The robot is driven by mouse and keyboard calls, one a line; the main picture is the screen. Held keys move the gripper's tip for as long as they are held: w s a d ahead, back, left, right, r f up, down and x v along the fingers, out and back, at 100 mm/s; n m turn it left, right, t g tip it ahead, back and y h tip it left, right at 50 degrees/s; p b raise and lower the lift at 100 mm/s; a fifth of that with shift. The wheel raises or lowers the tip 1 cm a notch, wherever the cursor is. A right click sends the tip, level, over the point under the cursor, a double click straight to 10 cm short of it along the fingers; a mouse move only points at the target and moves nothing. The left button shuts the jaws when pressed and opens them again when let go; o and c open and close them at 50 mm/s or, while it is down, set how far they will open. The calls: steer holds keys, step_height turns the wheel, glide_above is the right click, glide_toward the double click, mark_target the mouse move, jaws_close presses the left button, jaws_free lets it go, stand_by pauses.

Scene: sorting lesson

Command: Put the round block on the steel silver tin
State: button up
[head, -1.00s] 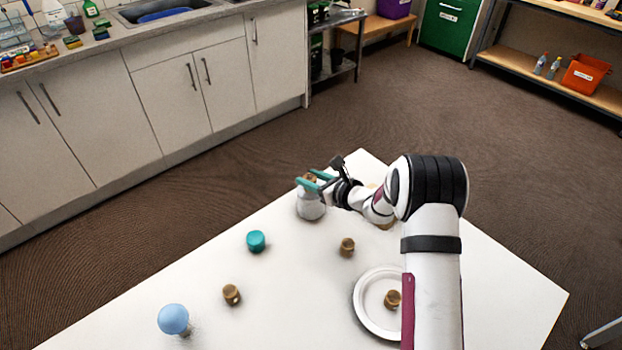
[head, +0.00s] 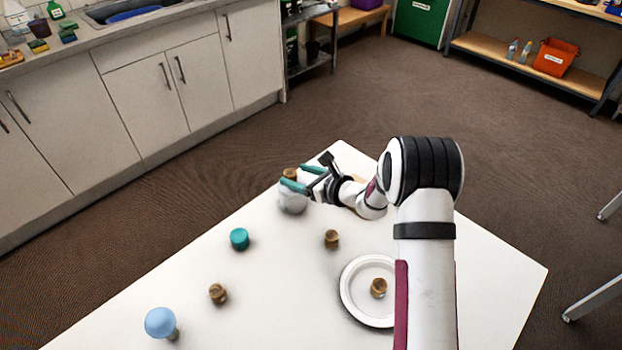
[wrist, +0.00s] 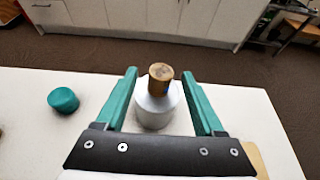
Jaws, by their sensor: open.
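A brown wooden round block (head: 290,173) sits upright on top of the silver tin (head: 293,201) near the table's far corner. In the wrist view the block (wrist: 161,79) rests on the tin's narrower top (wrist: 154,106). My gripper (head: 297,177) is open at the height of the block. In the wrist view its two teal fingers (wrist: 160,76) stand on either side of the block and tin, with a gap on both sides. The tin's right side is partly hidden by my gripper in the head view.
A teal block (head: 239,239) stands left of the tin. Brown blocks stand on the table (head: 332,239), nearer the front (head: 218,293), and on a white plate (head: 349,309). A light-blue ball-topped thing (head: 160,322) stands front left. Bare table lies between them.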

steer(key=v, duration=0.9)
steer(key=s+a+r+n+g+y, duration=0.1)
steer(key=s+a+r+n+g, duration=0.4)
steer(key=s, duration=0.4)
steer(key=s+a+r+n+g, duration=0.2)
steer(key=s+r+n, duration=0.3)
steer(key=s+n, duration=0.25)
steer(key=s+d+f+n+g+h, duration=0.1)
steer(key=s+d+n+h, duration=0.3)
steer(key=s, duration=0.6)
steer(key=s+d+f+n+g+h, duration=0.1)
steer(key=s+d+n+h, duration=0.3)
steer(key=s, duration=0.6)
steer(key=d+n, duration=0.1)
steer(key=d, duration=0.1)
steer(key=shift+d+g+h, duration=0.3)
steer(key=shift+d, duration=0.05)
